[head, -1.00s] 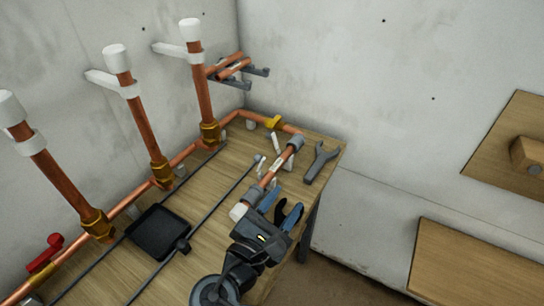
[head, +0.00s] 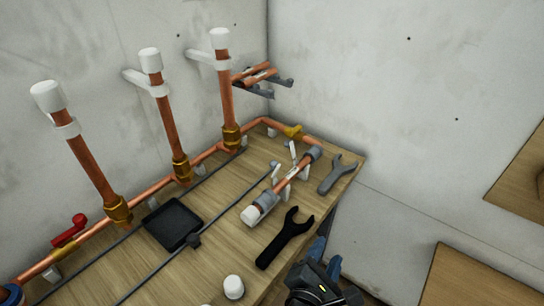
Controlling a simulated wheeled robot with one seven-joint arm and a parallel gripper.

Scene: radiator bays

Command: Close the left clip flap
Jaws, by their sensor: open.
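A short copper pipe (head: 289,184) with grey collars lies on the wooden bench in white clips. Two small white upright pieces, which look like raised clip flaps, stand on its far side: the left one (head: 275,167) and the right one (head: 293,151). The left flap looks open, standing up beside the pipe and not over it. My gripper (head: 324,255) is at the bottom of the head view, off the bench's front edge, well apart from the clips. It is open and appears empty; its lower part is cut off by the frame.
A black wrench (head: 285,238) lies between the pipe and my gripper. A grey wrench (head: 337,174) lies right of the pipe. A black tray (head: 173,224), a white cap (head: 233,287) and dark rods are to the left. Upright copper pipes (head: 93,166) stand along the wall.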

